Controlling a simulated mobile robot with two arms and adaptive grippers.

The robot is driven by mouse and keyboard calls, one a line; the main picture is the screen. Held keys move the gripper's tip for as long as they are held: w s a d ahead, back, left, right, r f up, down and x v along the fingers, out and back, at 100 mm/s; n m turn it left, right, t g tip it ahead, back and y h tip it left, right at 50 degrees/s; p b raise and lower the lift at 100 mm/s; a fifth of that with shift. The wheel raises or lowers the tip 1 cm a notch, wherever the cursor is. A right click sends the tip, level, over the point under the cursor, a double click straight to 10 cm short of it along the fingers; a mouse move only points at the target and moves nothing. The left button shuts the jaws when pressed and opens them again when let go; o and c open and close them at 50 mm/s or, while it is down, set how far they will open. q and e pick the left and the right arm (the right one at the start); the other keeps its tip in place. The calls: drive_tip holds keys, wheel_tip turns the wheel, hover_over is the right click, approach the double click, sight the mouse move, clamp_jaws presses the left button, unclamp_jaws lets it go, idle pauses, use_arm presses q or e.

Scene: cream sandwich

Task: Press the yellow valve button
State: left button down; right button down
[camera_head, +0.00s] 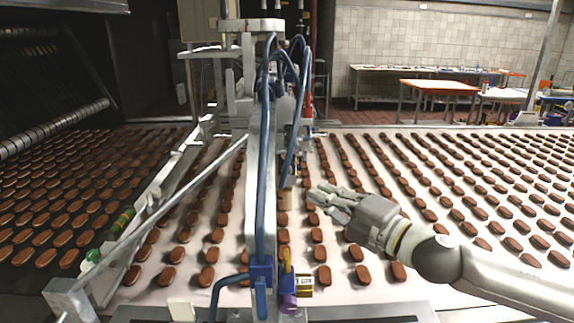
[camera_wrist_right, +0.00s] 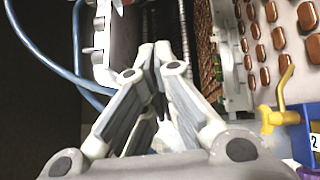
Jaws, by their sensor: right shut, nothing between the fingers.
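The yellow valve (camera_head: 286,262) is a small yellow part beside a blue block at the lower end of the machine's column in the head view. In the right wrist view the yellow valve (camera_wrist_right: 283,103) shows at the right edge as a lever with a yellow body. My right gripper (camera_head: 318,197) reaches in from the right above the belt, up and to the right of the valve and apart from it. Its fingers are together and empty, as the right wrist view (camera_wrist_right: 155,58) also shows. My left gripper is out of view.
A metal column (camera_head: 262,180) with blue hoses (camera_head: 262,120) stands over the pale conveyor belt (camera_head: 350,297). Rows of brown biscuits cover the belt on both sides. Tables stand far back.

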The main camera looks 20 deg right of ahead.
drive_tip(key=shift+w+d+p+x, duration=0.2)
drive_tip(key=shift+d+p+x, duration=0.2)
drive_tip(key=shift+p+x, duration=1.3)
drive_tip(key=shift+w+d+p+x, duration=0.2)
drive_tip(key=shift+d+p+x, duration=0.35)
drive_tip(key=shift+x, duration=2.1)
drive_tip(key=shift+w+d+p+x, duration=0.25)
drive_tip(key=shift+p+x, duration=1.1)
drive_tip(key=shift+x, duration=0.85)
drive_tip(key=shift+s, duration=0.1)
